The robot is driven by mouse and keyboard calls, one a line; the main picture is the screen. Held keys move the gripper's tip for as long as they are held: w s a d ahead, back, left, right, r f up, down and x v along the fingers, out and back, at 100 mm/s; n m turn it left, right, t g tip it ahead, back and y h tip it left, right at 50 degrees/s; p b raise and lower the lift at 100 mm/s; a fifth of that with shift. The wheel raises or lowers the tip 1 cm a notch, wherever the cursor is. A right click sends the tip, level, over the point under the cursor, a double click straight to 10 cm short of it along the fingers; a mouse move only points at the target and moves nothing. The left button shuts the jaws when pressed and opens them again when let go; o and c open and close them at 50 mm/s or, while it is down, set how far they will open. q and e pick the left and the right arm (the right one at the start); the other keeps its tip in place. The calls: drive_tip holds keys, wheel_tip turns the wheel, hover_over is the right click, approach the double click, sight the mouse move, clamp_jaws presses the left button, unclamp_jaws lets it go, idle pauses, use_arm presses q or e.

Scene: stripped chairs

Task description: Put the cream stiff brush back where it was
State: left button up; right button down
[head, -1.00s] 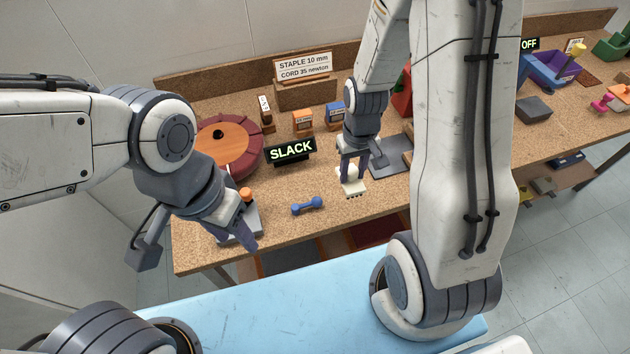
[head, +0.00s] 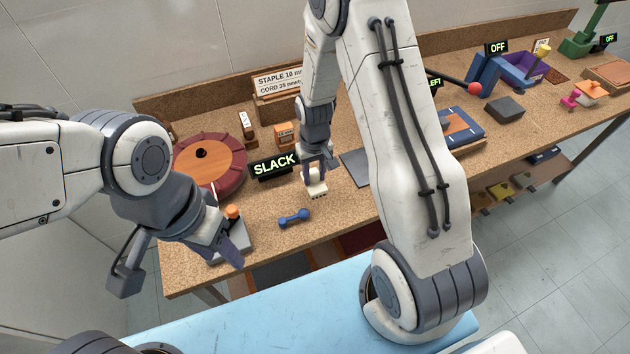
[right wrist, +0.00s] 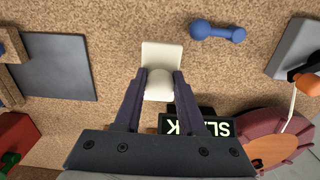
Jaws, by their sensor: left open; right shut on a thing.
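The cream stiff brush (head: 315,189) is between the fingers of my right gripper (head: 315,170), just behind the blue dumbbell-shaped piece. In the right wrist view the brush (right wrist: 161,55) shows a pale flat block with a rounded grip, and both fingers (right wrist: 160,88) close on the grip. Its bristles point down in the head view; I cannot tell whether they touch the bench. My left gripper (head: 222,240) is open and empty at the bench's front left, over or beside a grey block with an orange knob.
The blue dumbbell-shaped piece (head: 294,218) lies in front of the brush. The SLACK sign (head: 275,166) and round red-rimmed turntable (head: 209,164) stand left and behind. A flat dark grey plate (right wrist: 52,67) lies on the brush's other side, with bare cork bench between.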

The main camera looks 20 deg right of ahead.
sight(315, 184)
wheel_tip(315, 184, down, 3)
drive_tip(key=shift+f+p, duration=0.15)
drive_tip(key=shift+p, duration=0.35)
drive_tip(key=shift+f, duration=0.25)
drive_tip(key=shift+f, duration=0.15)
drive_tip(key=shift+c, duration=2.4)
unclamp_jaws()
